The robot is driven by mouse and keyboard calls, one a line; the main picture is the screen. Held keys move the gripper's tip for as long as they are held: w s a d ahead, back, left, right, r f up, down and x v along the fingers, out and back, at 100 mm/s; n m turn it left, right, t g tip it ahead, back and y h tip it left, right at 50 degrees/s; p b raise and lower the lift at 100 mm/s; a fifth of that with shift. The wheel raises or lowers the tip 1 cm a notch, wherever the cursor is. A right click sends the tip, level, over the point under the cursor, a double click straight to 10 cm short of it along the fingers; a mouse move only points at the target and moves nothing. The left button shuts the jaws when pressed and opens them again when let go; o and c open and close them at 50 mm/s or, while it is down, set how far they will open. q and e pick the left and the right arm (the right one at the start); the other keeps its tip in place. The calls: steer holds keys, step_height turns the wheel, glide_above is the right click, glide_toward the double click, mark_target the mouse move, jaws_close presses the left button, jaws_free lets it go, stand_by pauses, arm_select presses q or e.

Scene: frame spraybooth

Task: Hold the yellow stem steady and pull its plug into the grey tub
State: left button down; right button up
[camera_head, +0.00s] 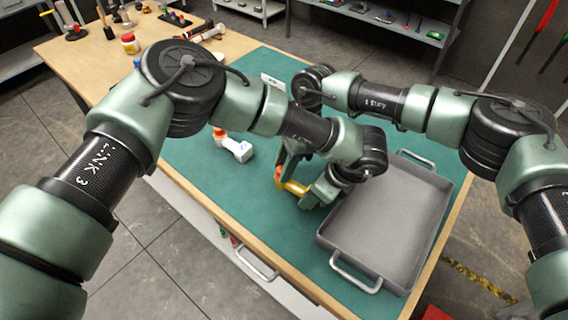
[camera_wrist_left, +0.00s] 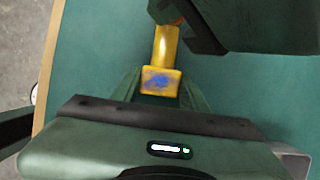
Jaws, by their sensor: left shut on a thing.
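The yellow stem (camera_head: 294,188) lies low over the green mat, left of the grey tub (camera_head: 336,262). In the left wrist view the stem (camera_wrist_left: 166,45) has a blue patch on its near end. My left gripper (camera_wrist_left: 160,92) is shut on this end, a finger on each side. An orange plug (camera_head: 278,174) shows at the stem's far end; only a sliver of it shows in the left wrist view (camera_wrist_left: 176,20). My right gripper (camera_head: 284,162) is at the plug, its fingers close beside it; whether they grip it is hidden. The tub looks empty.
A white fitting (camera_head: 236,149) with an orange end lies on the green mat (camera_head: 210,170) to the left. Shelves stand behind. My two arms cross closely above the mat.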

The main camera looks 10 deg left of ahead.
steer(key=shift+c, duration=0.6)
jaws_close()
steer(key=shift+r, duration=0.75)
steer(key=shift+r, duration=2.1)
arm_select(q)
steer(key=c, duration=0.7)
jaws_free()
